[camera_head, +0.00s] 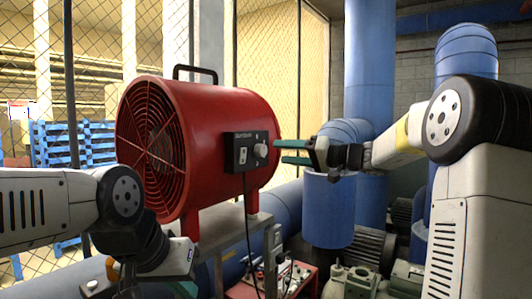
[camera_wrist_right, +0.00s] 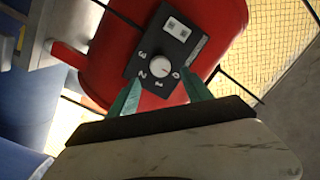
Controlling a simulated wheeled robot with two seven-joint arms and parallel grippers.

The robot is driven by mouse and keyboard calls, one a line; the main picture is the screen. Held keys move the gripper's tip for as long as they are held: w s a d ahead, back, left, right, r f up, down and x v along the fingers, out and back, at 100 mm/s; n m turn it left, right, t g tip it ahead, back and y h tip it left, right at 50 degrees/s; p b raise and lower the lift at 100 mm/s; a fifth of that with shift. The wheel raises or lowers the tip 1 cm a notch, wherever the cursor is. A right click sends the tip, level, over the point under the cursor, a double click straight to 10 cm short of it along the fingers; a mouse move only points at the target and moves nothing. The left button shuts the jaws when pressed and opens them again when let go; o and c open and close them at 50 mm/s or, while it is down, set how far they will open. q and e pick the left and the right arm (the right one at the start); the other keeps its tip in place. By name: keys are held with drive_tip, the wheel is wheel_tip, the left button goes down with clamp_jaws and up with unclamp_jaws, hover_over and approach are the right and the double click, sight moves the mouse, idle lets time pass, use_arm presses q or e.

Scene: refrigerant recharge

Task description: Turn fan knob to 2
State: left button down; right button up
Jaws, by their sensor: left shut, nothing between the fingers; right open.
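The red drum fan (camera_head: 205,140) stands on a metal stand with a black control box (camera_head: 240,152) on its side. The white round fan knob (camera_head: 261,150) is on that box. In the right wrist view the knob (camera_wrist_right: 159,67) sits among the marks 0, 1, 2 and 3; I cannot tell which it points to. My right gripper (camera_head: 279,151) is open, its green fingers just right of the knob and apart from it. In the wrist view its fingers (camera_wrist_right: 161,80) lie either side of the knob's lower area. My left gripper (camera_head: 184,289) is low at the front, shut and empty, mostly hidden.
A black cable (camera_head: 249,230) hangs from the control box. Blue pipes (camera_head: 330,205) stand behind my right gripper. Motors and pumps (camera_head: 350,282) and a red case (camera_head: 275,278) are below. A mesh fence (camera_head: 90,60) runs behind the fan.

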sight(264, 151)
drive_tip(key=x, duration=0.6)
drive_tip(key=shift+a, duration=0.1)
clamp_jaws()
